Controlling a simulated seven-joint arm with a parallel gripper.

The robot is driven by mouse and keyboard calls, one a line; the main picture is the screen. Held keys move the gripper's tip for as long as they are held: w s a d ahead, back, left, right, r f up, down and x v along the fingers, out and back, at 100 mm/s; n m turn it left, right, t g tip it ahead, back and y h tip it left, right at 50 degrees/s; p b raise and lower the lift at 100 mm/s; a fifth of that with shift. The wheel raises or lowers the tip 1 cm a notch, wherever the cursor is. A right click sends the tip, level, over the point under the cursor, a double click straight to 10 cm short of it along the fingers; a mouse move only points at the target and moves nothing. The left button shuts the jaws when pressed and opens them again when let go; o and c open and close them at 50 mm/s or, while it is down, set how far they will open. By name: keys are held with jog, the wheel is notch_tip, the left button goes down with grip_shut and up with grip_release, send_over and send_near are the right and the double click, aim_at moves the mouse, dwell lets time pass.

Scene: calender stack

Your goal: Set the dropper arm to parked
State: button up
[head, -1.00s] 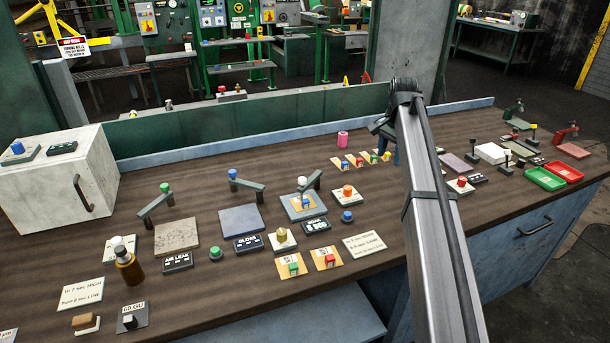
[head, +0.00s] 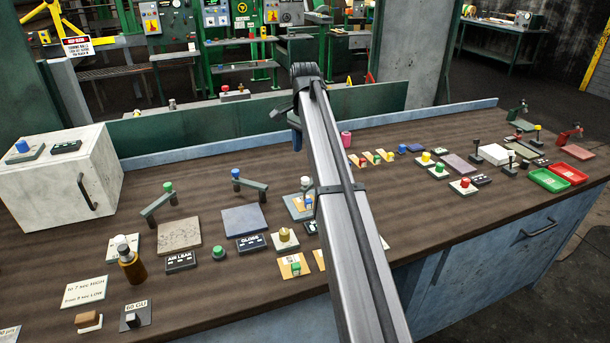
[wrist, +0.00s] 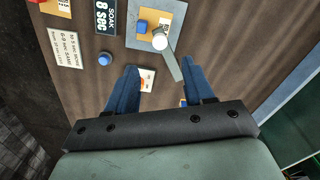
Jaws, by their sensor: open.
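No readable label names the dropper arm. In the wrist view a grey lever (wrist: 172,66) with a white knob (wrist: 160,42) reaches over a pale pad (wrist: 150,20) with a blue block (wrist: 142,26) on it, beside the SOAK display (wrist: 105,17). In the head view this white knob (head: 306,181) shows, but my arm hides most of its lever. Two similar levers stand to the left, one with a green knob (head: 168,187) and one with a blue knob (head: 235,173). My gripper (wrist: 160,64) is open and empty, its fingers apart above the bench near the white-knobbed lever.
A blue button (wrist: 104,58) and a printed card (wrist: 66,48) lie near the pad. A brown bottle (head: 131,263) and white cabinet (head: 60,180) stand at left. Red (head: 568,175) and green (head: 549,181) trays sit at right. A low green wall (head: 200,122) backs the bench.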

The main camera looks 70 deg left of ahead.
aim_at(305, 179)
notch_tip(305, 179, down, 10)
jog(key=shift+r, duration=0.1)
dwell(0.4)
jog(key=shift+c, duration=0.3)
grip_shut()
